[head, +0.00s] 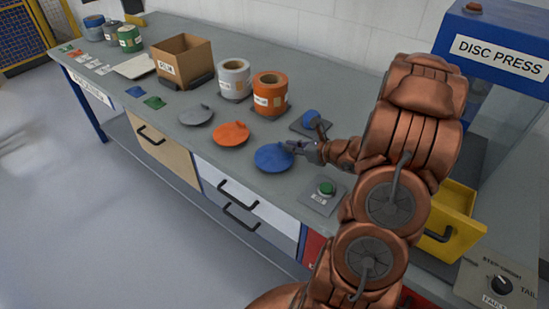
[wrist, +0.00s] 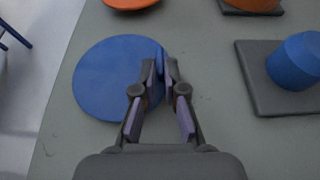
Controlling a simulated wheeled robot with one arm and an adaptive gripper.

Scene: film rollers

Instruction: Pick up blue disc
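The blue disc (head: 272,158) lies flat on the grey worktop near its front edge. It also shows in the wrist view (wrist: 100,78), with a raised blue tab at its right side. My gripper (head: 292,148) is at the right edge of the disc. In the wrist view, the fingers (wrist: 162,70) are close together on either side of the tab and look shut on it. The fingertips partly hide the tab and the disc's right edge.
An orange disc (head: 231,134) and a grey disc (head: 195,115) lie to the left. Orange (head: 270,93) and white (head: 234,79) rollers stand behind. A green button (head: 326,188) and a blue knob on a dark plate (wrist: 258,88) are to the right, near the disc press (head: 500,50).

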